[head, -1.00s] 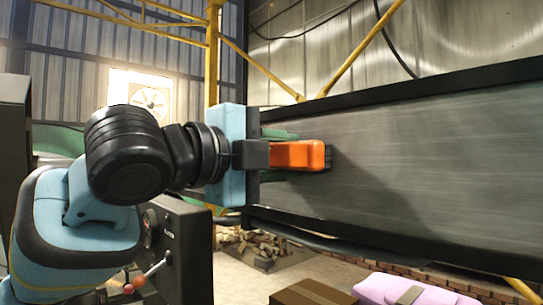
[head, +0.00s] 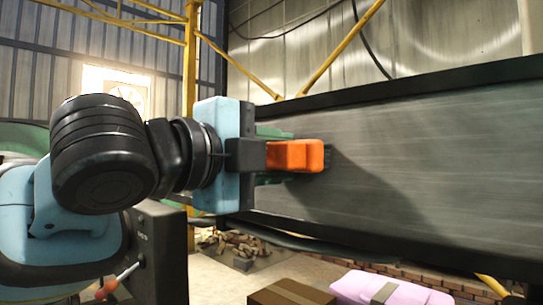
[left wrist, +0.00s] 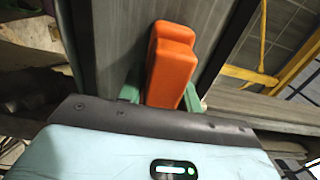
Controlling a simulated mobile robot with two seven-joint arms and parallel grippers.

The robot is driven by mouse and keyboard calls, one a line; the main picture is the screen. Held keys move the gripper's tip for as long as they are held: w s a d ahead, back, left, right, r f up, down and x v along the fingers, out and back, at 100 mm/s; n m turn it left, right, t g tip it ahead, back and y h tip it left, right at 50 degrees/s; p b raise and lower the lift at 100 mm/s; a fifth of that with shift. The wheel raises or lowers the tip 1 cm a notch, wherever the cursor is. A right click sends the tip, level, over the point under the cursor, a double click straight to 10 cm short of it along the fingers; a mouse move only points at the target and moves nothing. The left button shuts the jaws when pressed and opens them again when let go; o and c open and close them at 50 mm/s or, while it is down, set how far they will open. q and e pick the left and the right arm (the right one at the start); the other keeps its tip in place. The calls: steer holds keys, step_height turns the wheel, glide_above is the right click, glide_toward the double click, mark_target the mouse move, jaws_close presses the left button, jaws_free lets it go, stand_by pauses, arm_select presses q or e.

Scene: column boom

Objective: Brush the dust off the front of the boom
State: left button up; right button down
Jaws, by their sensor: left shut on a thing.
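The boom (head: 440,150) is a long grey panel with black rails along its top and bottom edges, running across the right of the head view. Pale streaks show on its front face. My left gripper (head: 282,155) is shut on an orange brush (head: 300,155), with its green fingers on either side. The brush is at the boom's front face, near the left end; I cannot tell for sure whether its bristles touch. In the left wrist view the orange brush (left wrist: 171,68) stands between the green fingers before the grey boom face (left wrist: 115,55). My right gripper is not in view.
A cardboard box (head: 290,293) and a pink case (head: 385,290) sit below the boom. A dark control box with a red-knobbed lever (head: 110,286) is at the lower left. Broken wood (head: 238,246) lies on the floor behind. Yellow posts (head: 190,60) stand at the back.

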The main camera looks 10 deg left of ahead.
mark_target(299, 156)
arm_select(q)
steer(key=shift+s+d, duration=0.55)
steer(key=shift+d, duration=0.15)
steer(key=shift+s+d, duration=0.5)
steer(key=shift+d, duration=0.2)
steer(key=shift+s+d, duration=1.15)
steer(key=shift+d, duration=0.3)
steer(key=shift+s+d, duration=0.1)
steer(key=shift+s+d, duration=1)
steer(key=shift+d, duration=0.3)
steer(key=shift+s+a, duration=0.1)
steer(key=shift+v, duration=2.85)
steer(key=shift+s+a, duration=0.1)
